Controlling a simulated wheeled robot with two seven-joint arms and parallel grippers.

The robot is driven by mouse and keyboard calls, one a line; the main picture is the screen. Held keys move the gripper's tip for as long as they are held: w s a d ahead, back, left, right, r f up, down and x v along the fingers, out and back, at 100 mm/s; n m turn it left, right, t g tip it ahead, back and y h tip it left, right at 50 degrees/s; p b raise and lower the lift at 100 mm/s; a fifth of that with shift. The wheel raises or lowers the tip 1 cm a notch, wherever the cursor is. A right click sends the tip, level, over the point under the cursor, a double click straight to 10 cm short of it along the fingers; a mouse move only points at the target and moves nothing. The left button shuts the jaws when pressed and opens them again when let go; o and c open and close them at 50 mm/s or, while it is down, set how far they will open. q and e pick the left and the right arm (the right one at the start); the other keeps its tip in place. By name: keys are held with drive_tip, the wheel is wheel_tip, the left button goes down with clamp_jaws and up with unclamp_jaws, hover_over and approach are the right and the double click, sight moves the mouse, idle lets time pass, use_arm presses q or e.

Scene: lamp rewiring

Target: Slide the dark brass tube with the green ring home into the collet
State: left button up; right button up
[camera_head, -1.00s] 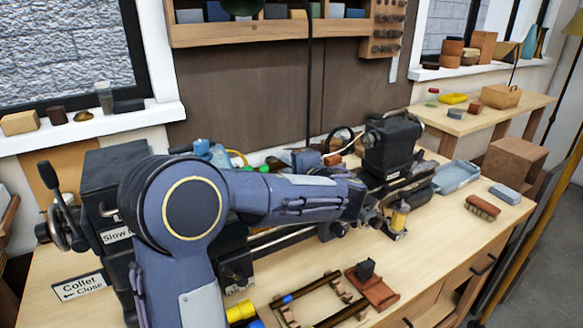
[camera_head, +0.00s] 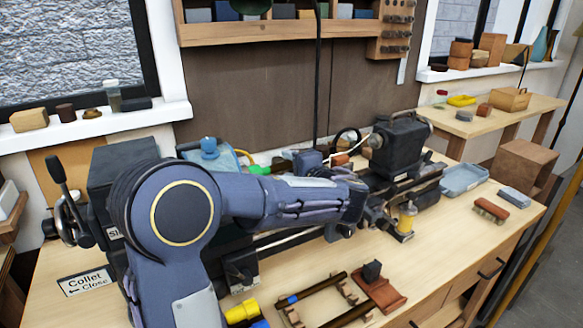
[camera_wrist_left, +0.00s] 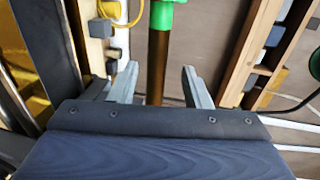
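The dark brass tube (camera_wrist_left: 157,70) stands upright in the left wrist view, with its green ring (camera_wrist_left: 162,15) at the top. My left gripper (camera_wrist_left: 160,72) is open, its fingers on either side of the tube with a visible gap each side. The tube's lower end is hidden by the gripper body. In the head view a green piece (camera_head: 259,169), probably the ring, shows behind my left forearm; most of the tube is hidden there. My right gripper is not in view.
A dark tailstock-like block (camera_head: 400,148) stands right of my arm. A wooden rack (camera_head: 292,317) with dark rods, one with a blue band, lies in front. A blue tray (camera_head: 463,180) and a brush (camera_head: 491,210) are at right.

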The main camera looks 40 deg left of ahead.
use_arm(q)
drive_tip(key=b+v, duration=0.1)
drive_tip(key=v, duration=0.7)
drive_tip(key=shift+b, duration=0.3)
drive_tip(key=shift+f, duration=0.1)
